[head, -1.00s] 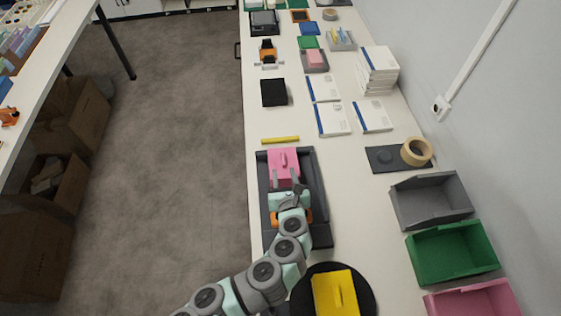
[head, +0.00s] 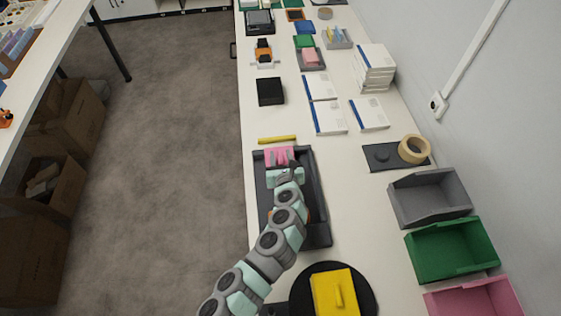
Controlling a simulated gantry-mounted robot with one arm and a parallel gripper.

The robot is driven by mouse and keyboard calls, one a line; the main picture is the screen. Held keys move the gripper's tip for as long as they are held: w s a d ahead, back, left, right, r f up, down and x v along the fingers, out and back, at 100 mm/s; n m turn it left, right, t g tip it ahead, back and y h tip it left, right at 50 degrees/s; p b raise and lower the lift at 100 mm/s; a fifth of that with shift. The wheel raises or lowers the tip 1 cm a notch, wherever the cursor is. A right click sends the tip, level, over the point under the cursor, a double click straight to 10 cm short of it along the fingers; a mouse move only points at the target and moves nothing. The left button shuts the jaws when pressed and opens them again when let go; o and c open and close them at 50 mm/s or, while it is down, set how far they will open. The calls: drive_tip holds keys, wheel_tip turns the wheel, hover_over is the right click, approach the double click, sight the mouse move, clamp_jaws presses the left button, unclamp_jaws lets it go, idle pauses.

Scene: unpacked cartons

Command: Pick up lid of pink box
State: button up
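The pink box with its lid (head: 271,155) sits at the far end of a dark grey tray (head: 319,212) on the white bench. In the head view only its far part shows. My gripper (head: 281,164) is over the near part of the pink lid and hides its handle. Whether the fingers touch the handle or stand open around it is too small and covered to tell. My arm reaches up from the bottom of the picture and covers much of the tray. A bit of an orange thing shows beside my arm inside the tray.
A yellow bar (head: 277,139) lies just beyond the tray. A yellow lidded box (head: 327,296) stands on a black disc near my arm. Grey (head: 430,199), green (head: 452,251) and pink (head: 470,302) bins line the right side. Bare bench lies right of the tray.

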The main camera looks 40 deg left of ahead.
drive_tip(key=shift+c, duration=0.5)
clamp_jaws()
